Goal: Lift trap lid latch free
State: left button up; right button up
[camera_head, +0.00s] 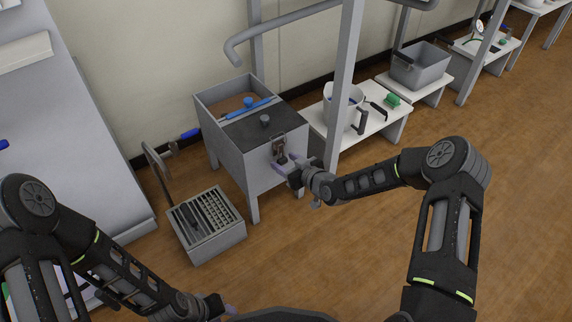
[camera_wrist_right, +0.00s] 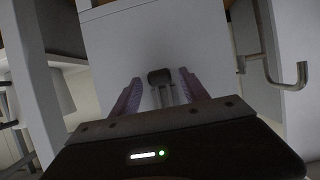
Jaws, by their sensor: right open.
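The trap is a grey box on legs (camera_head: 240,162) with a dark lid (camera_head: 272,122) that has a small knob on top. The lid latch (camera_head: 279,149) is on the box's front face, just below the lid edge. In the right wrist view the latch (camera_wrist_right: 160,78) shows as a dark tab with thin metal bars, between the two fingers. My right gripper (camera_head: 284,165) is open at the front of the box, its fingers (camera_wrist_right: 157,92) on either side of the latch. Contact cannot be told. My left gripper (camera_head: 228,310) is low at the bottom edge, its fingers barely visible.
A slotted grey crate (camera_head: 241,228) stands on the floor left of the box. A white bench (camera_head: 373,130) with a pitcher (camera_head: 340,107) and a green item is to the right, behind a grey post (camera_head: 345,85). A bent pipe (camera_head: 280,24) runs above.

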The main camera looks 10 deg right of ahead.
jog(key=shift+c, duration=0.5)
grip_shut()
dwell(0.9)
